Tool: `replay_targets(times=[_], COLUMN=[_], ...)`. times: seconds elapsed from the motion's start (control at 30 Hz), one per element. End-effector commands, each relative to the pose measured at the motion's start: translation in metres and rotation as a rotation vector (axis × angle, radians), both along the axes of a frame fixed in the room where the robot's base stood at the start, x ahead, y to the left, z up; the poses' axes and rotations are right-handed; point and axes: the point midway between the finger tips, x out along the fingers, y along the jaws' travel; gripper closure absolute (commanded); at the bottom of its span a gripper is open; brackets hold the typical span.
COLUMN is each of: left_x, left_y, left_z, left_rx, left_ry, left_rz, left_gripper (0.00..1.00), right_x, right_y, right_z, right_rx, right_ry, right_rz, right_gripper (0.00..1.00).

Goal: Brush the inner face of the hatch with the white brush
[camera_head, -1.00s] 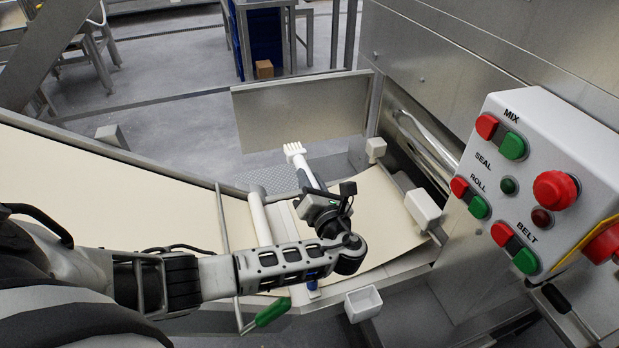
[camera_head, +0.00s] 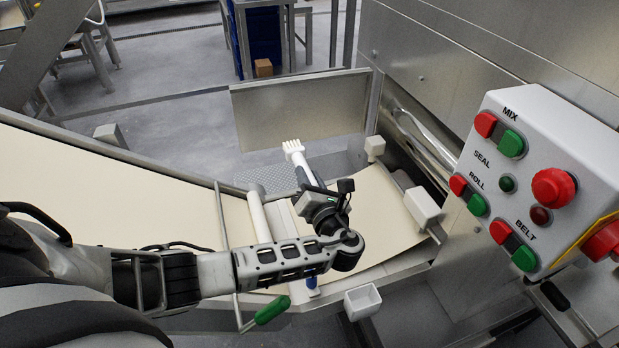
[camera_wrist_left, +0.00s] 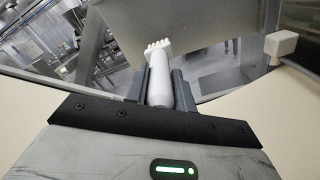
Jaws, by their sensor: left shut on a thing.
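The white brush (camera_head: 294,151) points away from me in the head view, its bristle end just below the lower edge of the hatch. My left gripper (camera_head: 303,178) is shut on its handle. In the left wrist view the brush (camera_wrist_left: 158,75) stands between the two fingers of my left gripper (camera_wrist_left: 160,88), bristles toward the hatch. The hatch is a flat grey metal panel (camera_head: 300,105), open beyond the belt; it also fills the top of the left wrist view (camera_wrist_left: 190,25). I cannot tell whether the bristles touch it. My right gripper is not in view.
A control box (camera_head: 545,185) with red and green buttons stands at the right. A cream dough sheet (camera_head: 120,190) lies on the belt, crossed by a white roller (camera_head: 259,215).

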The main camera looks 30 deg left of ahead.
Motion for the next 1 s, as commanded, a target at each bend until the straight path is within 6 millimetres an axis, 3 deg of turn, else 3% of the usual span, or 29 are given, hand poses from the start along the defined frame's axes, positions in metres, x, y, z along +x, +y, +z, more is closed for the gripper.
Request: replay_targets(times=[0.5,1.0], left_x=[0.033,0.04], left_y=[0.051,0.059], left_z=[0.003,0.003], left_rx=[0.008,0.006], left_ry=[-0.007,-0.006], left_rz=[-0.04,-0.051], left_gripper=[0.98,0.98], right_x=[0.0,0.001], right_y=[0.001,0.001], right_z=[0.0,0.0], right_rx=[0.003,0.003], right_ry=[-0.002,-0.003], right_rz=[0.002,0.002], right_gripper=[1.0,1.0])
